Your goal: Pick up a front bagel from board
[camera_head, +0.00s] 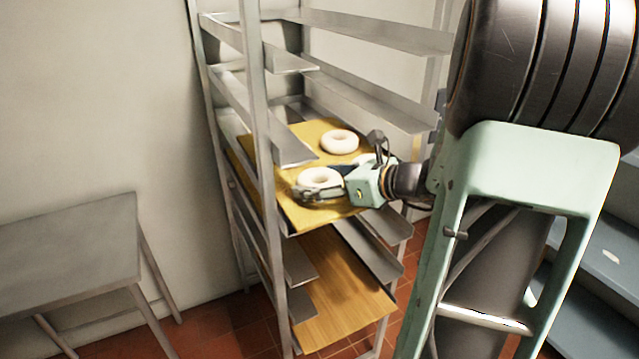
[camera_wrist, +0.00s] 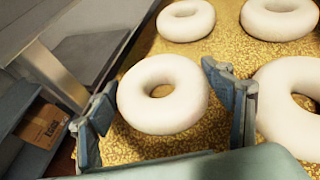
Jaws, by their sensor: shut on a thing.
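A pale ring-shaped bagel (camera_head: 308,178) is at the front of the yellow board (camera_head: 298,214) on the rack. My gripper (camera_head: 318,190) reaches in from the right and is shut on this bagel. In the wrist view, the gripped bagel (camera_wrist: 163,120) sits between my two fingers (camera_wrist: 160,83), one on each side. I cannot tell whether it is clear of the board. Another bagel (camera_head: 340,140) lies farther back. The wrist view also shows a back bagel (camera_wrist: 186,20), a back right bagel (camera_wrist: 280,16) and a right bagel (camera_wrist: 275,105) close beside the right finger.
The metal rack's front post (camera_head: 258,130) stands left of the board. Empty rails (camera_head: 370,95) run above it. A lower wooden board (camera_head: 345,295) looks empty. A grey table (camera_head: 70,245) is at the left. A cardboard box (camera_wrist: 43,125) shows in the wrist view.

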